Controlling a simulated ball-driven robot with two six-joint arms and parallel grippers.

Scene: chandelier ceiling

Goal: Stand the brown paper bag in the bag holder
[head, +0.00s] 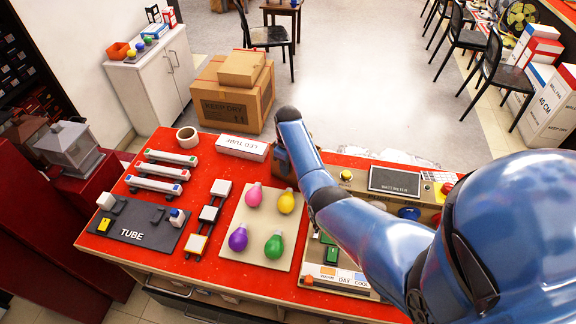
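My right arm comes in from the right and reaches over the red workbench (214,170). My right gripper (288,114) is at the dark far end of this arm, beyond the bench's back edge in the picture; its fingers cannot be made out. A brown object (281,163) shows just left of the arm, at the back of the bench, mostly hidden by the arm. I cannot tell whether it is the paper bag or part of a holder. No bag holder can be clearly picked out. My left gripper is not in view.
A white LED tube box (242,147), a tape roll (187,137) and a panel with coloured bulbs (253,256) lie left of my arm. A dark TUBE board (150,236) is at the front left. A wattmeter (395,181) is right. Cardboard boxes (232,105) stand behind the bench.

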